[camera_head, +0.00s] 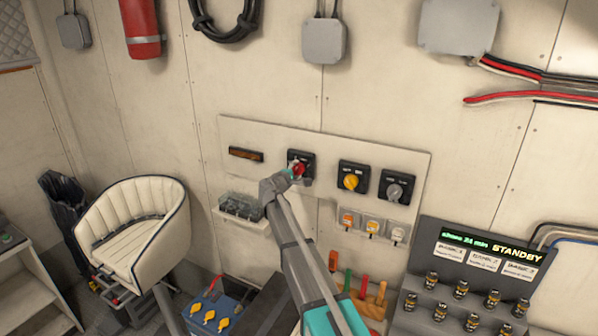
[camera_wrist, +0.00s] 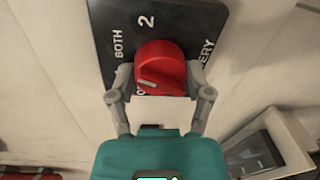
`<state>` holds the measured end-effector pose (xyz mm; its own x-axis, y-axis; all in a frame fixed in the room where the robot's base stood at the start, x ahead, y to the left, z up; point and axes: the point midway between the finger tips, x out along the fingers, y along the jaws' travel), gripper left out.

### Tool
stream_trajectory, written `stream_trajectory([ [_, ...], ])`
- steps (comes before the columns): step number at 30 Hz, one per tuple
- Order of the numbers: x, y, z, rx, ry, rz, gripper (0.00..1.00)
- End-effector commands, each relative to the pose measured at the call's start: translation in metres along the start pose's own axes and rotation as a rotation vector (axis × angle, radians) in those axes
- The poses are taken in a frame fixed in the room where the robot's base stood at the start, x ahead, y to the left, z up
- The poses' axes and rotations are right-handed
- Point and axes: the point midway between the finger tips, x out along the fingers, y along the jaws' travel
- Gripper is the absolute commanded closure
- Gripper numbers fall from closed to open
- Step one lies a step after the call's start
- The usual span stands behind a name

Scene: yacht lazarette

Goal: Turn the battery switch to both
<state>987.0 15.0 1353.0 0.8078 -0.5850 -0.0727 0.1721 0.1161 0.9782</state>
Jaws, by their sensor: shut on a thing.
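The battery switch has a red round knob (camera_head: 299,169) on a black square plate, at the left of three rotary switches on the wall panel. In the wrist view the red knob (camera_wrist: 161,66) sits between the fingers of my gripper (camera_wrist: 160,82), one finger on each side. My gripper (camera_head: 293,174) is shut on the knob. The black plate (camera_wrist: 185,20) shows "BOTH" at left, "2" at the top and "ERY" at right. A white mark is on the knob's lower left, beside a partly hidden label. The fingers and knob hide the rest.
A yellow-knob switch (camera_head: 351,181) and a grey-knob switch (camera_head: 396,189) are to the right on the same panel (camera_head: 270,130). A clear-covered box (camera_head: 240,207) is below left. A console (camera_head: 470,275) reading "STANDBY" stands at lower right.

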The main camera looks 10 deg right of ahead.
Motion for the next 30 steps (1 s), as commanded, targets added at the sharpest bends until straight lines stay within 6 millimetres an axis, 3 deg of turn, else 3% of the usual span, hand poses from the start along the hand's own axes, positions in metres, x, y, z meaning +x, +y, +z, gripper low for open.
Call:
stream_trajectory([
  [7, -0.0022, -0.003, 0.0035, 0.005, -0.006, -0.007, 0.82],
  [8, -0.0022, -0.0031, 0.0035, 0.005, -0.006, -0.008, 0.31],
  [13, -0.0014, -0.0023, 0.0027, 0.003, -0.004, -0.006, 0.0],
  [30, 0.0003, -0.0007, 0.0013, 0.0, -0.002, -0.002, 0.0],
])
